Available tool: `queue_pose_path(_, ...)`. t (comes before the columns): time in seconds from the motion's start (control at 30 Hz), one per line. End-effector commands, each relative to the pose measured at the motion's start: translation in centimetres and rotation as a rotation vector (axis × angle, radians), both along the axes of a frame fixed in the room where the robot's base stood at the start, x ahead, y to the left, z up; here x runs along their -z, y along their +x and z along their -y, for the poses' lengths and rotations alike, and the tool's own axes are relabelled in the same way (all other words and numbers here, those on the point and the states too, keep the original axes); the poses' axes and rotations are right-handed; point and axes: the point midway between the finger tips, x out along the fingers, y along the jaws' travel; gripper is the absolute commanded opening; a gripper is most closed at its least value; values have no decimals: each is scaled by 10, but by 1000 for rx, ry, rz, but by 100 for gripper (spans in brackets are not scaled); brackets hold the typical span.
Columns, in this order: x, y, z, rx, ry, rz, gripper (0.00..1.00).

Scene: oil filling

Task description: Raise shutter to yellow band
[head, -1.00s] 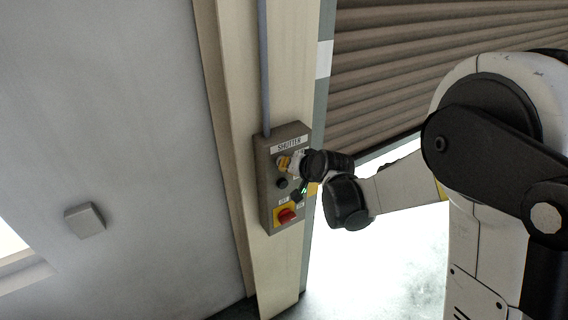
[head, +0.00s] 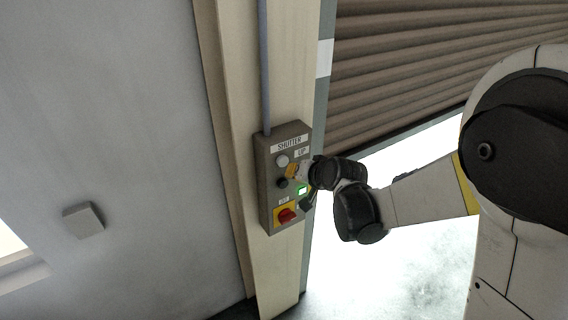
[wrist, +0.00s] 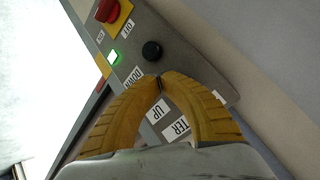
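The grey shutter control box (head: 265,185) is on the pale post. Its white button (head: 282,160) beside the UP label is uncovered in the head view. Below it is a black button (head: 282,183), also in the wrist view (wrist: 152,51) near the DOWN label. My gripper (head: 290,172) has its yellow fingers together and empty, in front of the box between the two buttons; the fingertips meet in the wrist view (wrist: 159,84). Contact cannot be told. The brown slatted shutter (head: 400,70) is partly raised, with bright space below. I cannot make out a yellow band on its guide clearly.
A red knob on a yellow plate (head: 286,215) sits low on the box, beside a lit green lamp (head: 301,189). A white mark (head: 324,58) is on the guide. A small grey box (head: 83,220) is on the left wall.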

Motion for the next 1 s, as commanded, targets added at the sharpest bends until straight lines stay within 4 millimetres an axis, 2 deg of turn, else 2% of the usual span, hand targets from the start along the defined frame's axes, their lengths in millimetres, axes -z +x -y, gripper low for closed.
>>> queue_pose_path(0.33,1,-26,18,0,0,1,0)
queue_pose_path(0.83,1,-29,20,1,-1,0,0)
queue_pose_path(1.0,17,-43,33,3,-35,-8,0)
